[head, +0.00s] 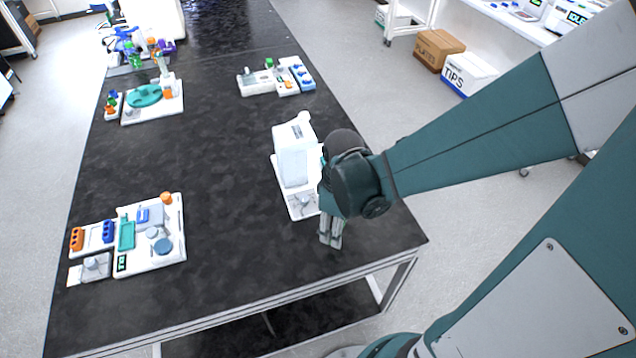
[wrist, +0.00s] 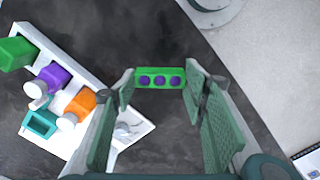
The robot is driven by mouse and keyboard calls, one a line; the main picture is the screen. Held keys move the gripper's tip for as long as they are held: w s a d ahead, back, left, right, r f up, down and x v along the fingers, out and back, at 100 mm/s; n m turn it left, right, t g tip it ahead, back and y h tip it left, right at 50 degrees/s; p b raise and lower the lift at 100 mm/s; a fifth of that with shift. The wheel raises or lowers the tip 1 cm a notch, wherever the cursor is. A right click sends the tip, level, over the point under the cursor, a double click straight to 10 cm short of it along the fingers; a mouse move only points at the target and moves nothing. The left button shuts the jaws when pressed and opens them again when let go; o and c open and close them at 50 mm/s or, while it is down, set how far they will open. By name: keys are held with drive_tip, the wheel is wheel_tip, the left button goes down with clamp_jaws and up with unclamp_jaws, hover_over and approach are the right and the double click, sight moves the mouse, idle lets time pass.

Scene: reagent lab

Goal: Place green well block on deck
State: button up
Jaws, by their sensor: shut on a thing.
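The green well block (wrist: 147,84) shows in the wrist view as a green bar with three purple wells. It sits between the fingertips of my gripper (wrist: 160,84), which is shut on it. The dark table top shows beyond the block. In the head view my gripper (head: 331,236) points down near the table's right front corner, beside a white device (head: 293,165). The block cannot be made out there. Several white boards stand on the table; I cannot tell which is the deck.
The wrist view shows a white rack (wrist: 75,68) at left with green, purple and orange pieces. In the head view, a white board with a teal tray (head: 127,235) lies front left. Other stations stand farther back. The table's middle is clear.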

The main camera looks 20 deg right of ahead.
drive_tip(key=shift+f, duration=0.1)
idle(0.3)
drive_tip(key=shift+f+b, duration=0.6)
drive_tip(key=shift+f, duration=1.4)
drive_tip(key=shift+f, duration=0.2)
drive_tip(key=o, duration=0.9)
drive_tip(key=shift+c, duration=0.2)
drive_tip(key=shift+r, duration=0.25)
drive_tip(key=shift+r+p, duration=1.55)
drive_tip(key=shift+r, duration=4.4)
drive_tip(key=shift+r, duration=0.2)
